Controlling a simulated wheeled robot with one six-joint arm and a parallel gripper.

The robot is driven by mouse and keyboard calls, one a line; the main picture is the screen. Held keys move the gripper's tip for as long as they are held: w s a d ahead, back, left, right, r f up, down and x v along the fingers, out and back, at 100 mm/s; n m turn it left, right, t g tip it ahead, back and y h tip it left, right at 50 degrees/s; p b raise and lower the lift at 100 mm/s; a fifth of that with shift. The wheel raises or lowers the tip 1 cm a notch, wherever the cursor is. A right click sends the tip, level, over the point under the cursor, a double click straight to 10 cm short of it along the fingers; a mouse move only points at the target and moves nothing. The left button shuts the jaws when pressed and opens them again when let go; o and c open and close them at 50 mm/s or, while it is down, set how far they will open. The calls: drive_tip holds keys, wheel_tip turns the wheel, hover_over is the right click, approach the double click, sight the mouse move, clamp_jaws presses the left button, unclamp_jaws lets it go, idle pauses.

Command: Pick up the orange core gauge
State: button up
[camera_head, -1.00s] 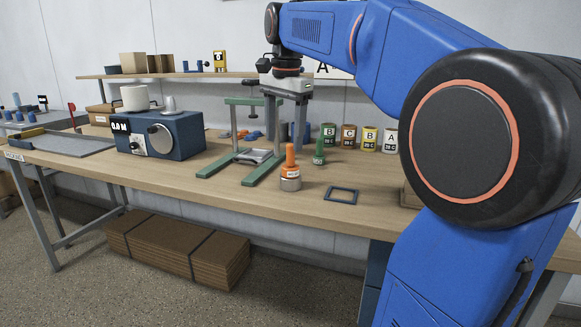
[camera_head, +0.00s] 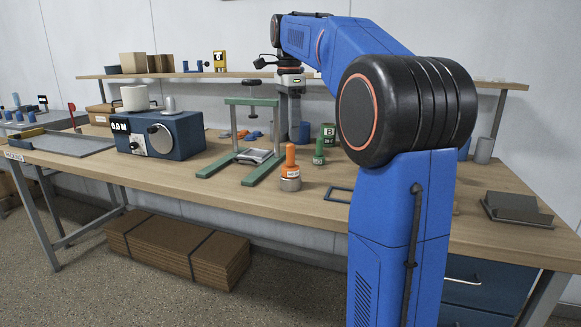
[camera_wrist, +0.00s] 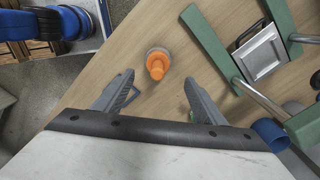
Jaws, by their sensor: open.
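The orange core gauge (camera_head: 290,168) stands upright on the wooden bench, an orange handle on a grey metal base. In the wrist view the gauge (camera_wrist: 157,65) shows from above, just beyond the fingertips and roughly midway between them. My gripper (camera_wrist: 159,78) is open, with nothing between its fingers. In the head view my gripper (camera_head: 289,138) points down behind the gauge, above the bench, with its fingers nearly edge-on. The gauge and fingers appear apart.
A green gauge (camera_head: 319,152) stands just behind and right of the orange one. A green stand (camera_head: 253,102) is close on the left. A dark square frame (camera_head: 338,194) lies to the right. A blue machine (camera_head: 160,135) sits farther left.

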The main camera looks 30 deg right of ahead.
sight(289, 144)
wheel_tip(289, 144, down, 6)
drive_tip(key=shift+r, duration=0.15)
drive_tip(key=shift+s+d+f, duration=0.1)
drive_tip(key=shift+s+f, duration=0.05)
drive_tip(key=shift+f, duration=1.2)
drive_tip(key=shift+s+d+f, duration=0.1)
drive_tip(key=shift+f, duration=1.25)
drive_tip(key=c, duration=1.3)
